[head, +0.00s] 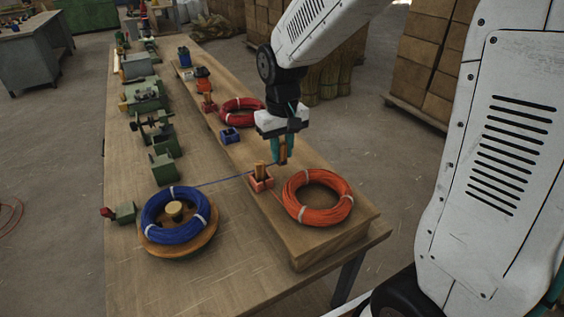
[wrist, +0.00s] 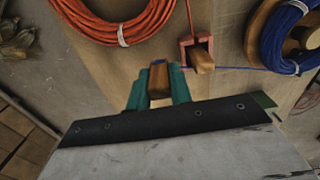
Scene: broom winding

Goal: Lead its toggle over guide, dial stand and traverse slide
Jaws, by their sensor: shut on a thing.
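My gripper (head: 283,158) has teal fingers shut on a small wooden toggle (head: 284,148), above the raised board. The toggle shows between the fingertips in the wrist view (wrist: 158,75). A blue cord (head: 225,180) runs from the blue coil (head: 150,222) on its round wooden turntable toward the toggle, passing close by a red holder (head: 262,184). Another wooden toggle (head: 260,169) stands in that holder. Several green fixtures stand in a row along the bench, among them a near block (head: 164,167) and a machine (head: 152,125). I cannot tell which are the guide, dial stand and traverse slide.
An orange coil (head: 318,196) lies on the board's near end, and a red coil (head: 241,110) lies farther back. A blue holder (head: 229,136) and red holder (head: 209,103) stand along the board. The bench (head: 205,275) is clear at its near end.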

